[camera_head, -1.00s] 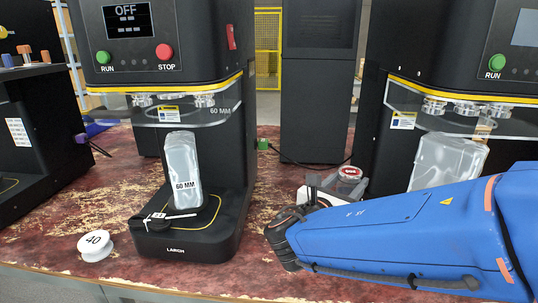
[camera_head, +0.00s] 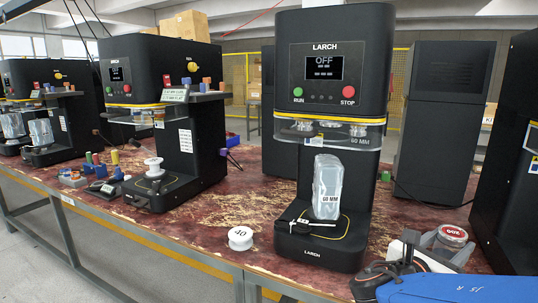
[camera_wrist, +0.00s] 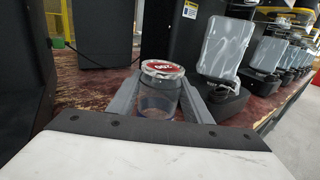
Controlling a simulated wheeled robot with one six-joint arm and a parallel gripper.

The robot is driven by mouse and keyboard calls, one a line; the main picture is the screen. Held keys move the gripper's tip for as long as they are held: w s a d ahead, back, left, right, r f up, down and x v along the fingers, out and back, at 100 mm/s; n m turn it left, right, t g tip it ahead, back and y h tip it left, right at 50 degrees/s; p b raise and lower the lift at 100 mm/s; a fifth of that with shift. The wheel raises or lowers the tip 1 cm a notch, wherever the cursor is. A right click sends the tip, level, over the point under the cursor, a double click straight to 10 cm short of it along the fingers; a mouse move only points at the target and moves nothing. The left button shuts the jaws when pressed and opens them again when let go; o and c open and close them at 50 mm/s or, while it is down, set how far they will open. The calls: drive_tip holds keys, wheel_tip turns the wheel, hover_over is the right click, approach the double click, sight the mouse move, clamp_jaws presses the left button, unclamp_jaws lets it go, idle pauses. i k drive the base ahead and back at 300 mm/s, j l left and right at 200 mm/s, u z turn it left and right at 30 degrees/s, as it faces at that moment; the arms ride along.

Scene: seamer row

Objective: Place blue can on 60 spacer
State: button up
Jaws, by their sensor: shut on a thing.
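No blue can is plain in view. My gripper (camera_wrist: 160,98) is shut on a clear jar (camera_wrist: 158,96) with a red and white lid. The jar is upright between the two grey fingers. The jar also shows at the lower right of the head view (camera_head: 451,240), right of the middle machine. A translucent upright piece marked 60 MM (camera_head: 327,185) stands on that machine's base, under its clear guard. A white spool marked 40 (camera_head: 240,238) lies on the table, left of that base. I cannot tell any spacer marked 60 apart from the translucent piece.
The middle LARCH machine (camera_head: 327,60) reads OFF. Another machine (camera_head: 165,75) stands to the left, with a white spool (camera_head: 153,168) on its base. Coloured small parts (camera_head: 100,168) lie beside it. A dark machine edge is at far right. The worn red table (camera_head: 205,215) is mostly clear in front.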

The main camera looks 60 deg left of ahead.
sight(155, 160)
drive_tip(key=k+u, duration=0.1)
drive_tip(key=u, duration=3.6)
drive_tip(key=i+u, duration=0.15)
drive_tip(key=i, duration=0.35)
drive_tip(key=i+l+u, duration=0.2)
drive_tip(key=i, duration=0.25)
drive_tip(key=i+u, duration=0.15)
drive_tip(key=i, duration=0.45)
drive_tip(key=i+l+u, duration=0.15)
drive_tip(key=i, duration=0.45)
drive_tip(key=i+z, duration=0.35)
drive_tip(key=i+j+z, duration=0.1)
drive_tip(key=z, duration=2.95)
drive_tip(key=j, duration=0.1)
